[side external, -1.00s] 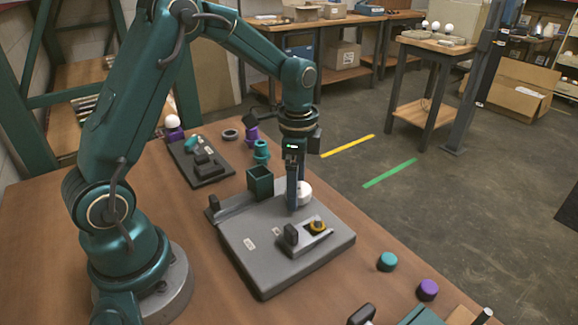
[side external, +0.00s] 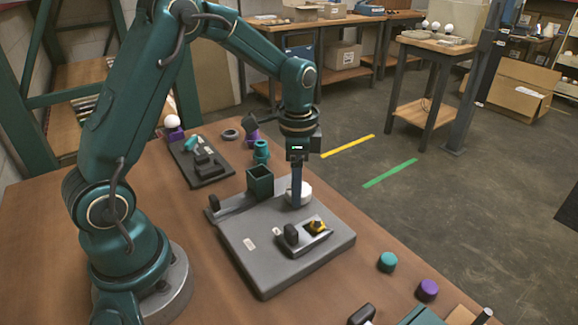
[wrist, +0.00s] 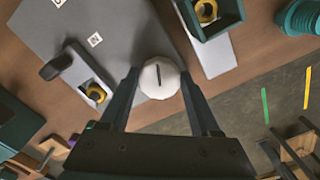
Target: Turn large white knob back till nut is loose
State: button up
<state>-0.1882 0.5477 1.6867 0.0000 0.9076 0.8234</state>
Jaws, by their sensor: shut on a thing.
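The large white knob (side external: 304,193) sits at the far edge of the grey base plate (side external: 262,262). It shows as a round, faceted white disc with a dark line across its top in the wrist view (wrist: 160,77). My gripper (side external: 297,200) points straight down and is shut on the knob, one finger on either side of it in the wrist view (wrist: 160,84). A yellow nut (side external: 317,226) sits in a holder with a dark block on the plate; it also shows in the wrist view (wrist: 98,92). I cannot tell whether the nut is loose.
A dark green square box (side external: 260,181) stands beside the knob on the plate, with a yellow ring inside. A teal stepped part (side external: 261,151) stands behind it. A teal cap (side external: 387,262) and a purple cap (side external: 427,290) lie right of the plate.

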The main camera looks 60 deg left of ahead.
jog(key=n, duration=0.5)
jog(key=shift+d, duration=0.1)
jog(key=n, duration=0.4)
jog(key=shift+n, duration=0.4)
jog(key=n, duration=0.5)
jog(key=shift+d+r, duration=0.1)
jog(key=shift+d, duration=0.05)
jog(key=n, duration=0.4)
jog(key=shift+n, duration=0.3)
jog(key=shift+w+n, duration=0.1)
jog(key=shift+n, duration=0.2)
jog(key=o, duration=1.4)
jog(key=shift+r, duration=2.55)
